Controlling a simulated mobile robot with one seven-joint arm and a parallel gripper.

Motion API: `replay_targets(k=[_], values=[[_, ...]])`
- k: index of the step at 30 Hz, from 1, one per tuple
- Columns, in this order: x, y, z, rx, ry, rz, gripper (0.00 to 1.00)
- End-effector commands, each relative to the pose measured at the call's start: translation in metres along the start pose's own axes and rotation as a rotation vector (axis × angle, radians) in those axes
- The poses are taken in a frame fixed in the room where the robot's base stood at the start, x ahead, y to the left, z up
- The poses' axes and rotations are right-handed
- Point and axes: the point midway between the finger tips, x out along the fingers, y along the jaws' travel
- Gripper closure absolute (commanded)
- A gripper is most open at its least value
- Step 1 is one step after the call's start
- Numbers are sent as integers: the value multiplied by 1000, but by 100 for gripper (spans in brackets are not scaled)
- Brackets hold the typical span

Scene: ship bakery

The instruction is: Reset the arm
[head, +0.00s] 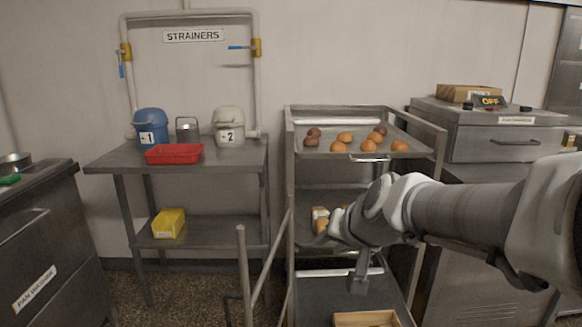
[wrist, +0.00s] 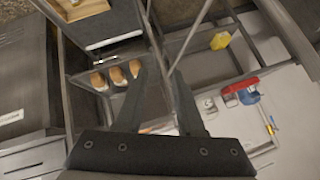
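My arm reaches in from the right in the head view, in front of the rack (head: 289,150). Its hand end is at the rack's middle shelf, and the fingers are hard to make out there. In the wrist view my gripper (wrist: 158,72) has its two dark fingers spread apart with nothing between them. Bread rolls (wrist: 116,76) on a rack shelf lie just left of the fingers in that view. I cannot tell how close the fingers are to the rack's frame.
Rolls (head: 345,138) sit on the rack's top tray, and a wooden box (head: 366,319) is low down. A steel table (head: 110,160) holds a red tray (head: 174,154), a blue canister (head: 150,122) and a pale canister (head: 229,120). A yellow bin (head: 169,223) is below. A metal rail (head: 244,270) stands left of the rack.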

Motion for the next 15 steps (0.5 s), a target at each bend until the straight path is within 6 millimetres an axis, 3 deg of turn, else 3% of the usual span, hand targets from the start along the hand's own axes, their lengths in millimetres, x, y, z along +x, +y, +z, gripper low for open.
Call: replay_targets(k=[6,15], values=[[-57,31,68,-141,-94,71,63],[-109,85,148,-264,-203,225,63]])
